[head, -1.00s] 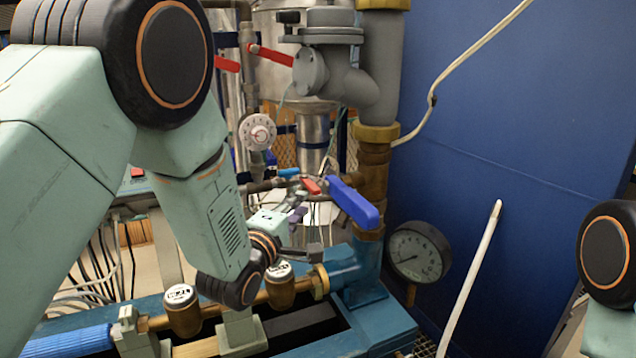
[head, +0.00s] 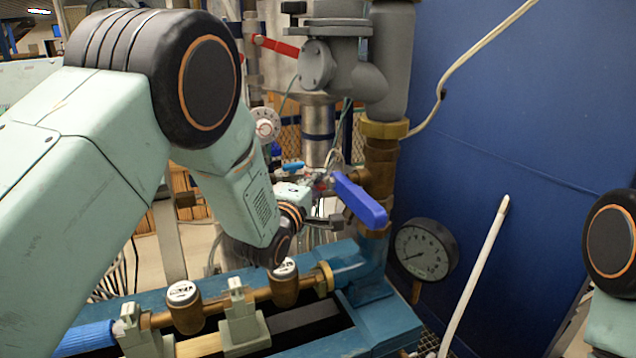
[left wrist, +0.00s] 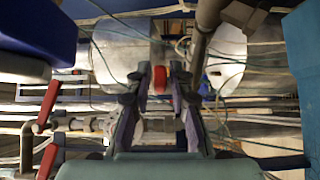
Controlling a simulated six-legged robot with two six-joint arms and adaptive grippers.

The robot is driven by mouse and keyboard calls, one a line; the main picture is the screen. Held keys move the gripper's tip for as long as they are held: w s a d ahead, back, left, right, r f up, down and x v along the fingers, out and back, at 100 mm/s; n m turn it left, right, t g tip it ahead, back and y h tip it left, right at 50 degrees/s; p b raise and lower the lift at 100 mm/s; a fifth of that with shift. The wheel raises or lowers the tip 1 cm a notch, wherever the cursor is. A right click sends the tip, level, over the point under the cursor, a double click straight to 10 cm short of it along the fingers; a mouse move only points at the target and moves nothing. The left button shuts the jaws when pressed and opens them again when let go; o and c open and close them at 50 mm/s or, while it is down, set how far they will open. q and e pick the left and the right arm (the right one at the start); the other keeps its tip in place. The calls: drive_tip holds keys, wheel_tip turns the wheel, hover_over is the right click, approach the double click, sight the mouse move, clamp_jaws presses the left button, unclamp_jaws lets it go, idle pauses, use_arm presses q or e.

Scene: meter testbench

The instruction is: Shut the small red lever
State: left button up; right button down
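The small red lever (left wrist: 160,80) shows in the left wrist view as a short red piece between my left gripper's fingertips. My left gripper (left wrist: 159,88) is open around it, with a narrow gap visible on each side; I cannot tell whether a finger touches it. In the head view my left gripper (head: 321,185) is at the small valves behind the big blue lever (head: 360,199), and it hides most of the small red lever there. My right gripper is out of view.
A longer red lever (head: 278,46) is on the pipework above. A pressure gauge (head: 425,249) stands at lower right, before a blue panel (head: 520,130). A small blue handle (head: 292,167) is close to the gripper. Brass pipe fittings (head: 284,288) lie below my left arm.

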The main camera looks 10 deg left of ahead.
use_arm(q)
drive_tip(key=shift+d+r, duration=0.1)
drive_tip(key=shift+w+f, duration=0.2)
drive_tip(key=shift+w, duration=0.1)
drive_tip(key=shift+c, duration=0.5)
clamp_jaws()
drive_tip(key=shift+s, duration=0.1)
